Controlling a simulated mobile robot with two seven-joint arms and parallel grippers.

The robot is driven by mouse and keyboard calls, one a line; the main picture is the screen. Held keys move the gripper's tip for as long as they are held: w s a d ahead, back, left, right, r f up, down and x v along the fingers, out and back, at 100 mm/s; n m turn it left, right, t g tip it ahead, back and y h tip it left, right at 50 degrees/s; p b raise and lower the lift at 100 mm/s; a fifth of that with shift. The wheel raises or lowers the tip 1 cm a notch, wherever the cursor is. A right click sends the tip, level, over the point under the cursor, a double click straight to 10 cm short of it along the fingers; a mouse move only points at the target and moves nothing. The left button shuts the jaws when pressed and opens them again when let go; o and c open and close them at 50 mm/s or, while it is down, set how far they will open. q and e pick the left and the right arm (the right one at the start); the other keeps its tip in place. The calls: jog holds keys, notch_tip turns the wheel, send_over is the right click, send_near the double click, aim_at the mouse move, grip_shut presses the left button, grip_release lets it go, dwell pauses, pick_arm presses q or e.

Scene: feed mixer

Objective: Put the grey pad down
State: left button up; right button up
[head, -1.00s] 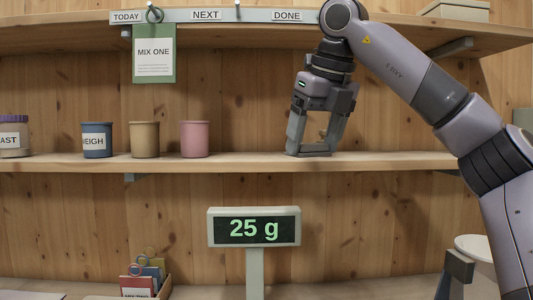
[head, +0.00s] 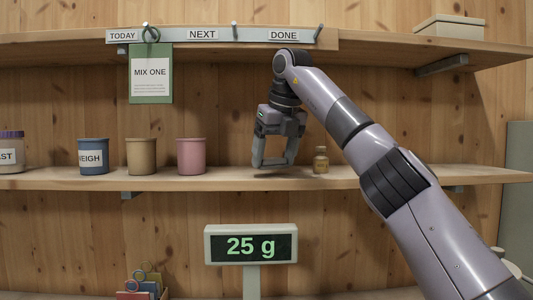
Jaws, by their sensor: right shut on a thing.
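My right gripper (head: 272,162) is at the middle shelf, to the right of the pink cup, pointing down. Its two grey fingers are shut on a flat grey piece, which looks like the grey pad (head: 272,163), between the fingertips. The pad is close to the fingers' colour, so its outline is hard to make out. My left gripper is not in view.
A small brown jar (head: 321,160) stands just right of the gripper. Blue (head: 93,157), tan (head: 141,157) and pink (head: 191,156) cups stand to the left. A display (head: 251,246) reading 25 g is below. The shelf right of the jar is clear.

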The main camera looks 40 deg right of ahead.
aim_at(267, 160)
jog(key=shift+w+d+r+p, duration=0.1)
jog(key=shift+w+d+p, duration=0.1)
jog(key=shift+w+p, duration=0.4)
jog(key=shift+w+d+r+p, duration=0.1)
jog(key=shift+w+d+p, duration=0.1)
jog(key=shift+w+p, duration=0.4)
jog(key=shift+w+d+r+p, duration=0.1)
jog(key=shift+w+d+p, duration=0.1)
jog(key=shift+w+p, duration=0.4)
jog(key=shift+b+x, duration=0.55)
jog(key=shift+x, duration=0.35)
jog(key=shift+s+f, duration=0.25)
jog(key=shift+a, duration=0.1)
jog(key=shift+f, duration=0.2)
jog(key=o, duration=1)
jog(key=shift+r, duration=0.1)
